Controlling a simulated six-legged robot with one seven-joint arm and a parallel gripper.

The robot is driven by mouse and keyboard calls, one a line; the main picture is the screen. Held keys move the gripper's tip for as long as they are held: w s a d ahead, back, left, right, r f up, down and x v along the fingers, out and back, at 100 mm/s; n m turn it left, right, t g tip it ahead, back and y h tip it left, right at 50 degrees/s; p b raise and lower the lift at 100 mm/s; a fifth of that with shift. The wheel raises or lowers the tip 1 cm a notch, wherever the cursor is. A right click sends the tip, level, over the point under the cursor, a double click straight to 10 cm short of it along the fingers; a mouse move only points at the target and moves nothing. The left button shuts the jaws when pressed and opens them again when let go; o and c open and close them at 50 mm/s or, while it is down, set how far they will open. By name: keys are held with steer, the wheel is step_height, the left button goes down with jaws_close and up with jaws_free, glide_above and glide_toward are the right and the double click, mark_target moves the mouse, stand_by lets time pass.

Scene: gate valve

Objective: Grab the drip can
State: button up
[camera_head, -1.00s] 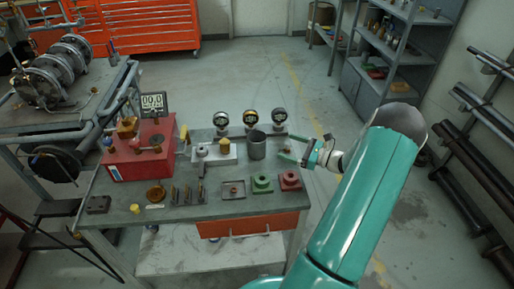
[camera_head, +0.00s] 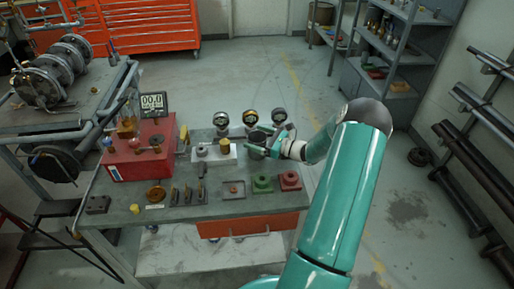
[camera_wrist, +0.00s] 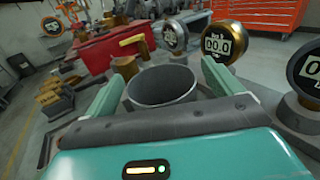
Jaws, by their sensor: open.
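The drip can is a grey, open-topped metal cylinder (camera_wrist: 162,86) standing on the workbench (camera_head: 215,205). In the wrist view it sits between the two green fingers of my gripper (camera_wrist: 158,94), one finger on each side. In the head view my gripper (camera_head: 255,142) reaches in from the right at the can (camera_head: 257,141), and its fingers and wrist hide part of the can. The gripper is open. I cannot tell whether either finger touches the can. The can's lower part is hidden by the gripper body in the wrist view.
Dial gauges (camera_head: 250,117) stand behind the can. A block with a brass-coloured knob (camera_head: 224,145) is just left of it. A green block (camera_head: 262,183) and a red block (camera_head: 290,180) lie in front. A red box (camera_head: 140,150) stands at the bench's left.

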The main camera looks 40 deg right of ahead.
steer(key=shift+w, duration=0.15)
steer(key=shift+c, duration=0.4)
steer(key=c, duration=1.3)
steer(key=shift+r, duration=0.1)
